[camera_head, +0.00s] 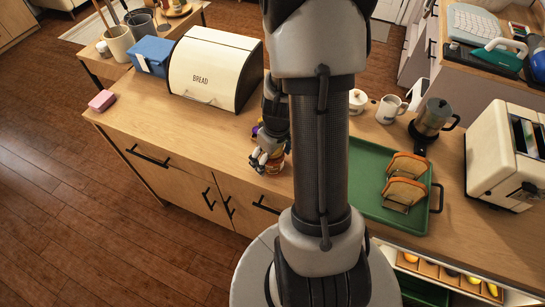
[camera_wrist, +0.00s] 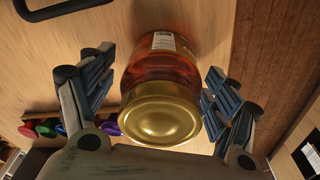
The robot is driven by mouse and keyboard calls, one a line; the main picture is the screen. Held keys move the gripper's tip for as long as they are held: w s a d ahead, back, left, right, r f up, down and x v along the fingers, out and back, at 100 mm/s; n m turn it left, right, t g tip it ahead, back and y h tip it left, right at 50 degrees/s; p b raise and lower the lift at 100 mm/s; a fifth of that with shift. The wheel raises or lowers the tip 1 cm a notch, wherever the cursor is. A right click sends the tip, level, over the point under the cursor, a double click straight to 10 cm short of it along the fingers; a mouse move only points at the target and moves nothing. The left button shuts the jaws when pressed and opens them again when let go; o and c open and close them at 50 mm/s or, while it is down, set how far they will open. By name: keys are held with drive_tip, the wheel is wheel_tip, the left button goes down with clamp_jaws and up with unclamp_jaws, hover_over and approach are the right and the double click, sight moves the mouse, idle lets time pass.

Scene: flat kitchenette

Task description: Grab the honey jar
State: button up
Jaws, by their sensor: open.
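The honey jar (camera_wrist: 163,95) is amber with a gold lid and a pale label, and in the wrist view it sits between the two fingers of my gripper (camera_wrist: 158,95). In the head view my gripper (camera_head: 266,158) is low at the counter's front edge, right of the bread box. Only a small part of the jar (camera_head: 273,163) shows there; my arm and fingers hide most of it.
On the wooden counter (camera_head: 140,105) stand a cream bread box (camera_head: 205,75), a blue box (camera_head: 151,56) and a pink block (camera_head: 102,101). Right of my arm are a green tray (camera_head: 370,165) with toast, a metal pot (camera_head: 433,117) and a toaster (camera_head: 500,155). Counter left of my gripper is clear.

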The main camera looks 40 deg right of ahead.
drive_tip(key=c, duration=1.5)
drive_tip(key=shift+c, duration=0.4)
drive_tip(key=shift+r, duration=0.15)
